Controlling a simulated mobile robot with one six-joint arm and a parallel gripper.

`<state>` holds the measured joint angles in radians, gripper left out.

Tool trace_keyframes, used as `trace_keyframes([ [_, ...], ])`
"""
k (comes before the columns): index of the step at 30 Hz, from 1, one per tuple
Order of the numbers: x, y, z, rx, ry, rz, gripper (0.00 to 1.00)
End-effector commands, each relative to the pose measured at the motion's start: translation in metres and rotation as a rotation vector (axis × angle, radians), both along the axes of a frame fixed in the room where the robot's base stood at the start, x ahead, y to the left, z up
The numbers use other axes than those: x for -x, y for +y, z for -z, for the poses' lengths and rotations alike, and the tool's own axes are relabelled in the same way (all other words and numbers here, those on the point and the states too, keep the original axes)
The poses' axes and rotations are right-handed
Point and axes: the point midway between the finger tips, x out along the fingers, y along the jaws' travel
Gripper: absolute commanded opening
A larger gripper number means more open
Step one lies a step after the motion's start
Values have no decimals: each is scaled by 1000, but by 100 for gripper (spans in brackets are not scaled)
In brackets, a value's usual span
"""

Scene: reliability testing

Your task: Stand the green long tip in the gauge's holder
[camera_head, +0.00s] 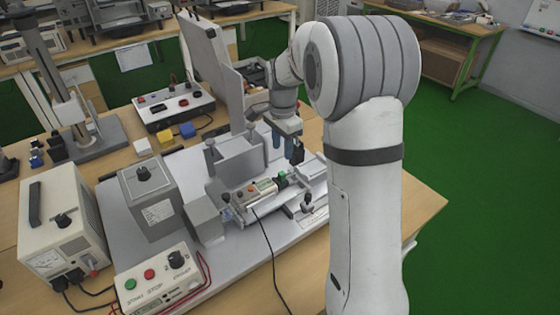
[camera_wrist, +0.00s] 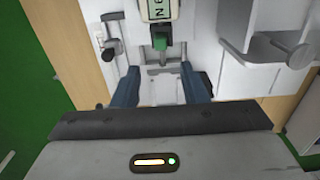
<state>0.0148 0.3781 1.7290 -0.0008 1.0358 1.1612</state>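The gauge (camera_head: 255,190) lies in a grey fixture on the bench, and its lettered face (camera_wrist: 158,10) shows at the top of the wrist view. A short green piece (camera_head: 282,178) is at the gauge's end; it also shows in the wrist view (camera_wrist: 161,45). I cannot tell whether this piece is the long tip or part of the holder. My gripper (camera_head: 283,150) is above the fixture, beyond the gauge's green end. Its two blue fingers are spread, and in the wrist view the space between the fingertips (camera_wrist: 160,83) holds nothing I can make out.
A grey box with a knob (camera_head: 152,200) and a control box with buttons (camera_head: 158,285) stand left and in front. A tilted grey panel (camera_head: 212,65) rises behind the fixture. A cable hangs from the gauge.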

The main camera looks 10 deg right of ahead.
Motion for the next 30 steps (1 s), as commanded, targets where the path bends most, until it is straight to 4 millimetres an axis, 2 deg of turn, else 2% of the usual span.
trace_keyframes([
  [5, 4, 0, -16, 0, -5, -14, 40],
  [8, 18, 0, -27, 0, -20, -73, 40],
  [11, 46, 0, -44, 4, -45, -189, 40],
  [18, 134, -1, -71, 34, -117, -551, 40],
  [24, 207, -1, -72, 79, -170, -848, 40],
  [27, 237, -1, -67, 103, -190, -977, 40],
  [30, 259, -1, -61, 124, -204, -1074, 40],
])
